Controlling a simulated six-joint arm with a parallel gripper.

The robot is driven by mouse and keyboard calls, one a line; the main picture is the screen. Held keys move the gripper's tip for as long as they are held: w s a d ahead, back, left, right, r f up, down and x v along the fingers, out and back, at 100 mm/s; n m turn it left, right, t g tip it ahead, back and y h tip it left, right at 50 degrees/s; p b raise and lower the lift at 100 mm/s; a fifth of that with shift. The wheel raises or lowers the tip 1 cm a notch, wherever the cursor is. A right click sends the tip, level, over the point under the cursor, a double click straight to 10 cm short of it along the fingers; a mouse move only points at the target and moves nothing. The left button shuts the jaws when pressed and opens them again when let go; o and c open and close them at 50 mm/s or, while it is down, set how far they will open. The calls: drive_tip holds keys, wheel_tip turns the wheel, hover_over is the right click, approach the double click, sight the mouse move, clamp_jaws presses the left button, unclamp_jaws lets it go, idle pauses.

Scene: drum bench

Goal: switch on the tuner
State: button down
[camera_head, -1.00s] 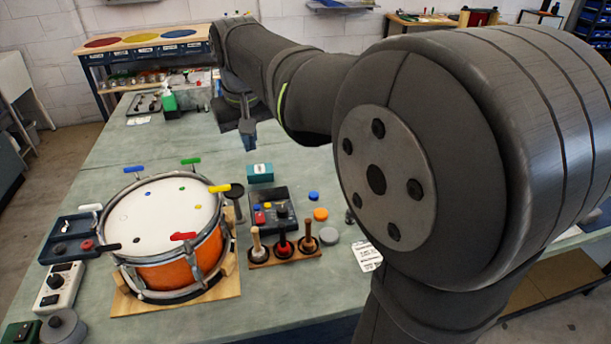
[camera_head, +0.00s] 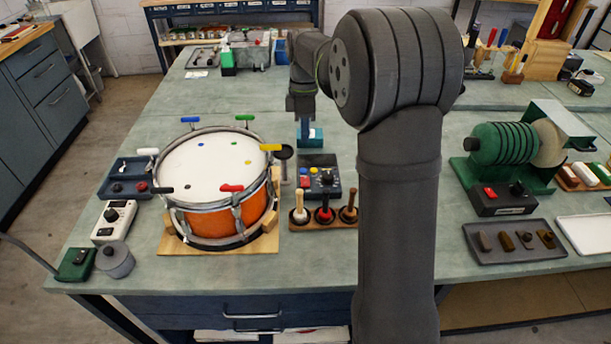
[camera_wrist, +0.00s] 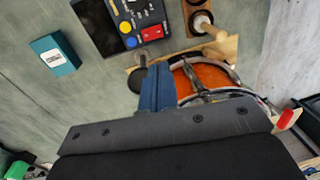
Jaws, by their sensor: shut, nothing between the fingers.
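A dark control box (camera_head: 321,176) stands right of the drum. It has a black knob, small blue and yellow buttons and a red rocker switch (camera_wrist: 152,33). A white unit (camera_head: 113,221) with a black knob stands left of the drum. I cannot read a label that tells which one is the tuner. My gripper (camera_head: 304,136) is shut and empty, pointing down behind the control box, overlapping a small teal box (camera_head: 316,140) in the head view. In the wrist view its blue fingers (camera_wrist: 158,68) show below the control box, apart from the red switch in the picture.
The orange drum (camera_head: 235,215) with coloured keys stands on a wooden board. A rack of wooden-handled tools (camera_head: 322,224) is in front of the control box. A dark tray (camera_head: 128,170) lies left of the drum. The bench behind the teal box is largely clear.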

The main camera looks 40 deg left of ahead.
sight(305, 185)
drive_tip(key=shift+f, duration=0.15)
drive_tip(key=f, duration=0.9)
drive_tip(key=s+d+f, duration=0.1)
drive_tip(key=f, duration=0.4)
drive_tip(key=shift+s+d+f, duration=0.15)
drive_tip(key=shift+f, duration=0.1)
drive_tip(key=shift+r, duration=0.1)
drive_tip(key=shift+w+a+r, duration=0.2)
drive_tip(key=shift+w+a, duration=0.4)
